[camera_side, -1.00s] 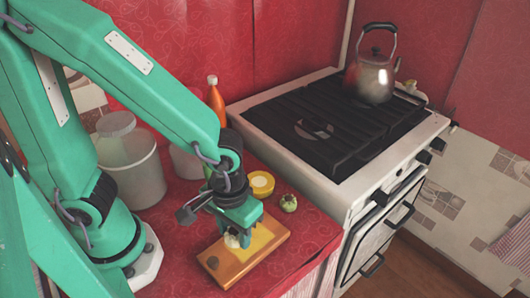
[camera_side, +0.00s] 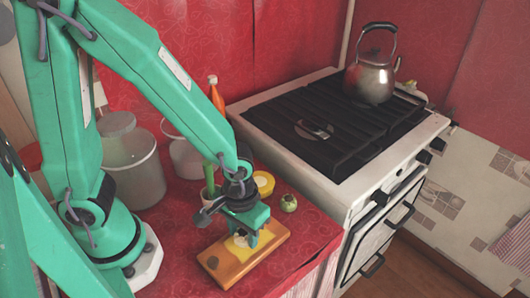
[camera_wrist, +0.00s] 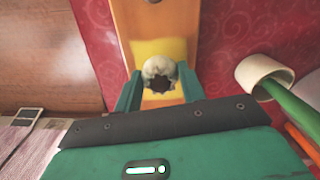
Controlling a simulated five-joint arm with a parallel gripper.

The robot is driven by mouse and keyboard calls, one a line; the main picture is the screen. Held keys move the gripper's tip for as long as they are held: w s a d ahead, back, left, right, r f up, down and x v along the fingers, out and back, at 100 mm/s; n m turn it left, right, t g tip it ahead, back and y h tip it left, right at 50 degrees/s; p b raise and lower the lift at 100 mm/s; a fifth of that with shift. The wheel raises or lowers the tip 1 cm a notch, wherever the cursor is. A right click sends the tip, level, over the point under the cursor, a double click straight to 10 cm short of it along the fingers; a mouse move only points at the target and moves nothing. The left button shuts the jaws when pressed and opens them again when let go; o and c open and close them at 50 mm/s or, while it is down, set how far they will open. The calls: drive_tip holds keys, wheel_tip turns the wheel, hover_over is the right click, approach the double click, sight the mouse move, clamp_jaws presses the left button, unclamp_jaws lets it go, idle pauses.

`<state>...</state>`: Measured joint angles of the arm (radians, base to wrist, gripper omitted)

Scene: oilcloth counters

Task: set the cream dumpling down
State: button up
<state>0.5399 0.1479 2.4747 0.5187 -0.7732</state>
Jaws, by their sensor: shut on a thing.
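My gripper (camera_side: 246,240) is over the wooden board (camera_side: 270,245) in the side view, its jaws shut on the cream dumpling (camera_side: 239,242). In the wrist view the small pale, round dumpling (camera_wrist: 160,70) sits between the two green fingers (camera_wrist: 158,88), with a dark jagged patch on its near side. A yellow patch (camera_wrist: 147,49) on the board shows behind it. I cannot tell whether the dumpling touches the board. The fingers partly hide it in the side view.
A cup (camera_wrist: 262,72) with a green stalk stands close by. A yellow-topped tub (camera_side: 264,183) and a small green round thing (camera_side: 289,203) stand behind the board. The stove (camera_side: 335,140) with a kettle (camera_side: 371,77) is to the right.

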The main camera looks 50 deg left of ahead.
sight(243, 232)
drive_tip(key=shift+f, duration=0.55)
drive_tip(key=shift+f, duration=0.1)
drive_tip(key=o, duration=0.6)
drive_tip(key=shift+r, duration=6.15)
